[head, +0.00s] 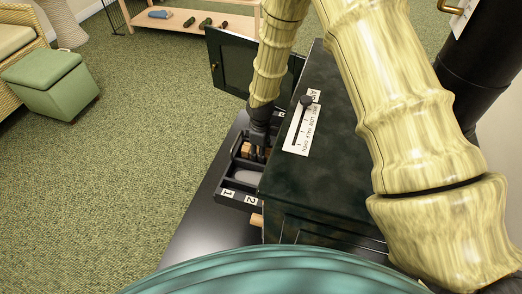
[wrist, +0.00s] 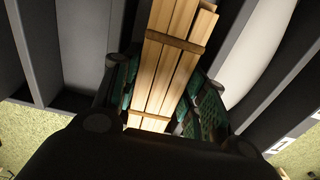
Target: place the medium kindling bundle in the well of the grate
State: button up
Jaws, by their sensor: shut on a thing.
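The kindling bundle (wrist: 172,65) is several pale wooden sticks with a brown band across them. My gripper (wrist: 160,95) is shut on it, with a green-padded finger on each side. In the head view my gripper (head: 257,150) points down beside the stove, with wood of a bundle (head: 246,150) partly showing at its fingers. Below is a black compartmented frame (head: 228,196) with dark walls, which may be the grate; labels 1 and 2 are on its near edge. I cannot tell whether the bundle touches its floor. The bundle's size is not clear.
The dark green stove (head: 325,165) stands close on the right, its door (head: 235,62) open behind my gripper. A slider panel (head: 301,125) is on its top. A pale wooden piece (head: 256,219) shows near the frame. A green ottoman (head: 50,82) stands far left; the carpet between is clear.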

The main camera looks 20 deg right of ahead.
jog(key=shift+f, duration=0.4)
jog(key=o, duration=0.9)
notch_tip(320, 180, up, 13)
jog(key=p, duration=0.3)
jog(key=shift+r, duration=0.1)
